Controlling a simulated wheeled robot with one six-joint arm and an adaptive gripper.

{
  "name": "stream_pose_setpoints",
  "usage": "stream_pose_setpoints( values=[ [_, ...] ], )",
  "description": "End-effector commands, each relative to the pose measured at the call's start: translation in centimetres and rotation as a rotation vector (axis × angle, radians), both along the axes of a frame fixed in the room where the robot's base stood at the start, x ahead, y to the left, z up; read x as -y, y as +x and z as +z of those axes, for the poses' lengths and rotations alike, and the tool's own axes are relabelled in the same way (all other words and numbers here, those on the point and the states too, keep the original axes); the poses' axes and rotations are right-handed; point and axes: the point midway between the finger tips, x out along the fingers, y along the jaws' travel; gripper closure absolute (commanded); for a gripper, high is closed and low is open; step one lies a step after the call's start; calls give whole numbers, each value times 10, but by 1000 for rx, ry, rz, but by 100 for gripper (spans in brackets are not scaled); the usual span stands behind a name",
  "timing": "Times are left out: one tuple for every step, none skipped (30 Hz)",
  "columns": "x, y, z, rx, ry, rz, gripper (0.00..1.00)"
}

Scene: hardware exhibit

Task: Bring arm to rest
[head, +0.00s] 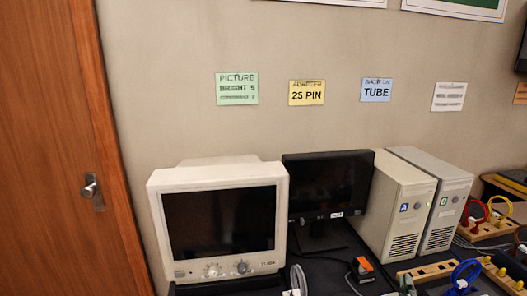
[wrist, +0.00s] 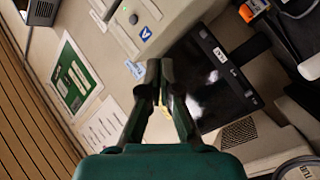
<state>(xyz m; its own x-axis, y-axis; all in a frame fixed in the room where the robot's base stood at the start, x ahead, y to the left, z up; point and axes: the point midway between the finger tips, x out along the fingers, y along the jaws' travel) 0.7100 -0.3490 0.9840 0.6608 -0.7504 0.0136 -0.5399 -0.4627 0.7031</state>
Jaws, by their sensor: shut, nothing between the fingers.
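My gripper (wrist: 160,70) shows in the wrist view with its two dark fingers drawn together at the tips and nothing held between them. Its green body fills the bottom of that view. The fingertips appear in front of the wall and the computer equipment; I cannot tell the distance, but no contact shows. No part of my arm or gripper shows in the head view.
A beige CRT monitor (head: 222,222), a black flat monitor (head: 330,190) and two beige towers (head: 400,205) (head: 447,200) stand against the wall. Cables and wooden connector blocks (head: 425,270) lie at the right. A wooden door (head: 45,150) is at left.

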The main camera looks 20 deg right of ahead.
Motion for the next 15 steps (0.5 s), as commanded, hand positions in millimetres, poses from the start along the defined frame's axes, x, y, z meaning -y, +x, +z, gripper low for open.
stream_pose_setpoints(
  values=[
    [-14,-1,-11,-1,18,27,100],
    [-23,-2,-17,1,28,45,100],
    [-35,-4,-26,3,44,70,100],
    [-46,-5,-32,6,56,91,100],
    [-58,-7,-39,9,71,114,100],
    [-73,-11,-48,14,92,144,100],
    [-85,-14,-55,17,109,168,100],
    [-97,-18,-62,20,125,191,100],
    [-113,-23,-69,25,147,221,100],
    [-124,-27,-75,29,165,243,100],
    [-135,-32,-80,32,181,264,100],
    [-149,-39,-87,35,205,291,100],
    [-160,-44,-92,39,223,312,100],
    [-171,-50,-96,41,241,332,100],
    [-184,-58,-101,45,265,357,100]
  ],
)
